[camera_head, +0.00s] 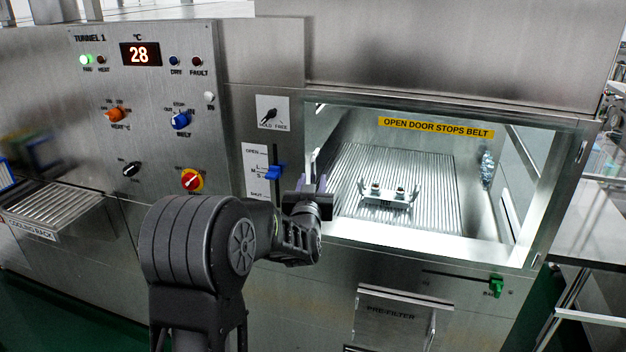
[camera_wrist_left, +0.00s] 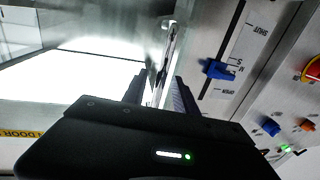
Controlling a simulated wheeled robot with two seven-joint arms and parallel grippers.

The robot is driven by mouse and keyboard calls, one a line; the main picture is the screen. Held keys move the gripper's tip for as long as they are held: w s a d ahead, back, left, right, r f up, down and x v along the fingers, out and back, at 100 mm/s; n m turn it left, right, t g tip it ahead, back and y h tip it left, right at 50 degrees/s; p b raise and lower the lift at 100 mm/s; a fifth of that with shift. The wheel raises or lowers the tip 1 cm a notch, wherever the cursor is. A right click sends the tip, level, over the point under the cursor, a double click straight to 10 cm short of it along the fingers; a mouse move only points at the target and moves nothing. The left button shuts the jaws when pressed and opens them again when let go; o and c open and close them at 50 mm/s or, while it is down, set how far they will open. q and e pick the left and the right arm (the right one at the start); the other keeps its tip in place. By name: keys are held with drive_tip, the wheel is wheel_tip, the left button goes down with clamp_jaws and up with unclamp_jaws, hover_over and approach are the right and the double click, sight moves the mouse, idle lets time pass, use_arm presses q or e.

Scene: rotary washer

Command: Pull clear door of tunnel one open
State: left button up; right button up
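The clear door (camera_head: 400,160) of tunnel one is a framed window in the steel front, with a yellow label (camera_head: 436,128) reading OPEN DOOR STOPS BELT. It looks shut. Its thin upright handle (camera_wrist_left: 170,50) runs along the frame edge nearest the control panel. My left gripper (camera_head: 314,184) is at that edge in the head view, partly hidden by its own wrist. In the left wrist view its two fingers (camera_wrist_left: 160,88) stand apart, one each side of the handle, with a gap showing; contact is unclear. My right gripper is not in view.
A blue slider (camera_head: 274,172) on the OPEN–SHUT scale sits close beside my left gripper. The control panel (camera_head: 150,95) with knobs is to the left. A green latch (camera_head: 496,287) and a pre-filter cover (camera_head: 395,315) are below the door. A small fixture (camera_head: 388,195) sits on the belt inside.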

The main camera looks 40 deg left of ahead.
use_arm(q)
drive_tip(key=shift+w+a, duration=0.15)
drive_tip(key=shift+w, duration=0.1)
clamp_jaws()
idle(1.4)
